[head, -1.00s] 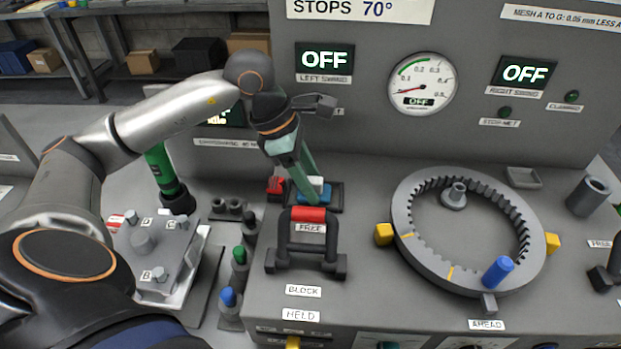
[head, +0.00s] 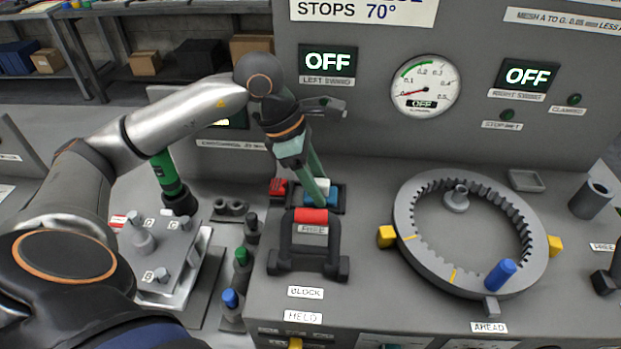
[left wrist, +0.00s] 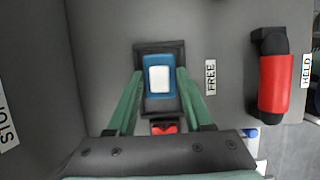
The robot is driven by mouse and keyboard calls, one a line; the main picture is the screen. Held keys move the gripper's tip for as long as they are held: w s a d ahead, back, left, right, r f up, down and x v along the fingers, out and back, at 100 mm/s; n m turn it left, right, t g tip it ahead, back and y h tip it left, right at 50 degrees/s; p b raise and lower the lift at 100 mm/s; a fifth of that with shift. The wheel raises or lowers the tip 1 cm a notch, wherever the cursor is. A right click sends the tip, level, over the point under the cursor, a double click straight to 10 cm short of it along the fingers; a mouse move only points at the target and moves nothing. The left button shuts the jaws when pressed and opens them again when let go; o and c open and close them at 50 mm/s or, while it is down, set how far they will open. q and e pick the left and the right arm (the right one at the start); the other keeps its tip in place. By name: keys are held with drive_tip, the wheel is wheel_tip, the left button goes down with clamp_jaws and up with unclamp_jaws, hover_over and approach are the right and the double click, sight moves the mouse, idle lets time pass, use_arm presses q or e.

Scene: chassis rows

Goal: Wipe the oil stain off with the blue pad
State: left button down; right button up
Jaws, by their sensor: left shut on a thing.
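The blue pad (head: 312,200) with a white block on top sits in a dark, shallow tray (head: 342,204) on the grey bench, behind the red-topped handle. It also shows in the left wrist view (left wrist: 159,59), inside the tray's dark rim. My left gripper (head: 318,192) points down at the tray, its green fingers on either side of the pad. It is shut on the pad, which still appears to be in the tray. I cannot make out an oil stain in either view. My right gripper is not in view.
A black handle with a red grip (head: 311,216), labelled FREE, stands just in front of the tray. A red object (head: 278,188) is left of the tray. A toothed ring (head: 408,218) with a blue peg (head: 500,274) lies to the right. The upright panel (head: 370,130) is behind.

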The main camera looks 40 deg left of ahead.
use_arm(q)
drive_tip(key=shift+s+d+f, duration=0.1)
drive_tip(key=shift+d+f, duration=0.05)
drive_tip(key=shift+f, duration=0.1)
drive_tip(key=shift+s+a+f+b, duration=0.1)
drive_tip(key=shift+s+a+b, duration=0.15)
drive_tip(key=shift+a+b, duration=0.3)
drive_tip(key=shift+s+a, duration=0.2)
drive_tip(key=shift+w+d+r+p, duration=0.25)
drive_tip(key=shift+w+d+p, duration=0.1)
drive_tip(key=shift+d, duration=0.1)
